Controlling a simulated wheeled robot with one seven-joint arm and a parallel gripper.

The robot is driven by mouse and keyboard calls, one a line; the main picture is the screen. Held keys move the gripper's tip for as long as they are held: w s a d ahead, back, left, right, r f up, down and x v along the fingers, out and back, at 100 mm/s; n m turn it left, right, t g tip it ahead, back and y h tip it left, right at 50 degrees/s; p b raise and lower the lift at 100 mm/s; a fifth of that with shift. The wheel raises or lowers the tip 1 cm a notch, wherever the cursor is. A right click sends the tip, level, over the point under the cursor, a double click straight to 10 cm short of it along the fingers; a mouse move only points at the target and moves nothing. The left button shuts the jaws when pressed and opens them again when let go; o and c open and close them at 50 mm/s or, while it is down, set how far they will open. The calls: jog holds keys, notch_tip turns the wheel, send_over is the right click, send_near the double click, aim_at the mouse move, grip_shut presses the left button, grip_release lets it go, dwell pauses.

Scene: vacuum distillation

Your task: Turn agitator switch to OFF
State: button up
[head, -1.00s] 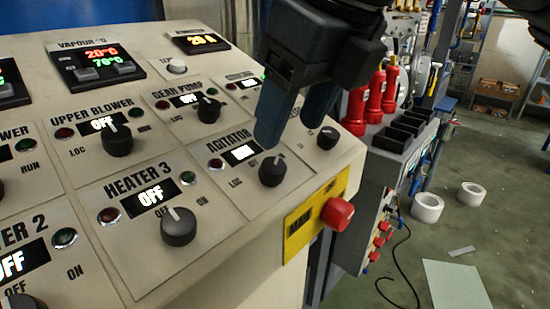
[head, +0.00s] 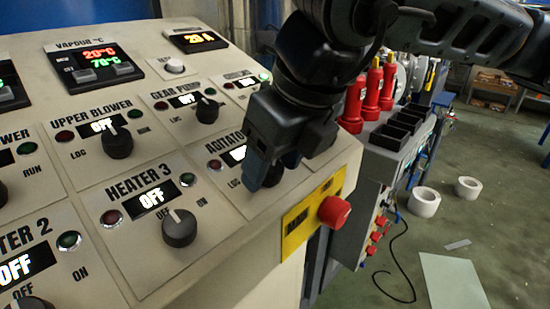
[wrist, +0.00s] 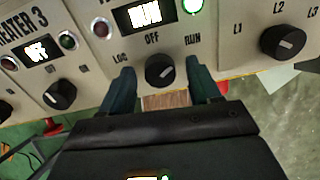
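The agitator knob (wrist: 160,70) is a black rotary switch with a white pointer line. In the wrist view its line tilts up toward the RUN label at the right. The agitator display (wrist: 145,14) appears to read RUN, and the green lamp (wrist: 193,6) beside it is lit. My gripper (wrist: 161,72) is open, with one finger on each side of the knob and visible gaps between. In the head view my gripper (head: 262,178) is down at the agitator panel (head: 222,165) and hides most of the knob.
The heater 3 knob (head: 179,228) stands close on the left, and the gear pump knob (head: 207,111) is above. A red emergency button (head: 334,211) on a yellow plate (head: 305,225) sits on the console edge nearby. A knob marked L1 to L3 (wrist: 284,42) lies right in the wrist view.

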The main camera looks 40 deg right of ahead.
jog(key=c, duration=1)
